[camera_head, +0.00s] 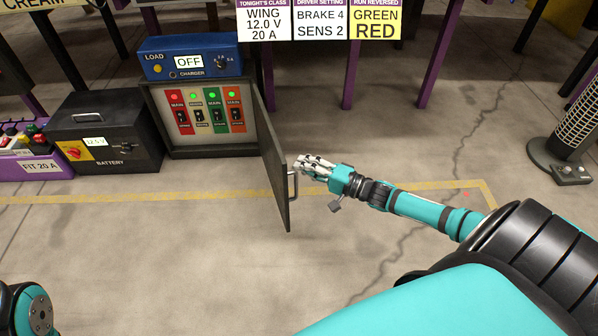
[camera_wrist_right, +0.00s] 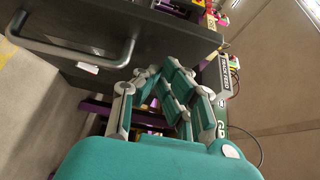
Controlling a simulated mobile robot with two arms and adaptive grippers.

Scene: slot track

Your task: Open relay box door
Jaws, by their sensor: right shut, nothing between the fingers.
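The relay box (camera_head: 205,151) stands on the floor with its dark door (camera_head: 268,140) swung wide open toward me, showing red and green relay modules inside. The metal door handle (camera_head: 291,186) is on the door's right-hand face, near its free edge. My right gripper (camera_head: 302,164) is shut and empty, beside that face near the handle; I cannot tell whether it touches the door. In the wrist view the right gripper (camera_wrist_right: 170,88) is below the door panel (camera_wrist_right: 150,32), and the handle (camera_wrist_right: 75,58) is to its left, outside the fingers. My left gripper is out of view.
A blue charger (camera_head: 190,52) sits on top of the relay box. A black battery case (camera_head: 105,128) stands to its left. Sign cards (camera_head: 320,20) hang above. A heater-like unit (camera_head: 568,150) stands at far right. The floor in front is clear.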

